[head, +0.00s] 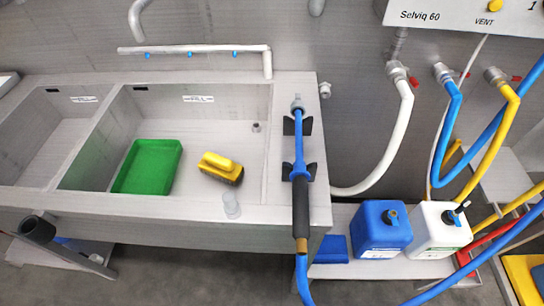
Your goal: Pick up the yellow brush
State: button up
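The yellow brush (217,162) lies in the right basin of the metal sink (210,120). It has a yellow handle on top and a dark underside, and rests on the basin floor, tilted slightly down to the right. A green tray (150,168) lies to its left in the same basin, with a gap between them. My gripper is not in view.
A blue spray lance (302,205) lies in black holders on the right ledge. A small clear cup-like object (231,205) stands at the front rim. Blue (380,230) and white (438,230) canisters stand on a low shelf, with hoses around them. The left basin (45,150) looks empty.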

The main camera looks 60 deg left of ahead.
aim_at(223, 169)
jog(key=z, duration=0.3)
jog(key=k, duration=1.6)
jog(key=u, duration=2.35)
jog(key=i, duration=1)
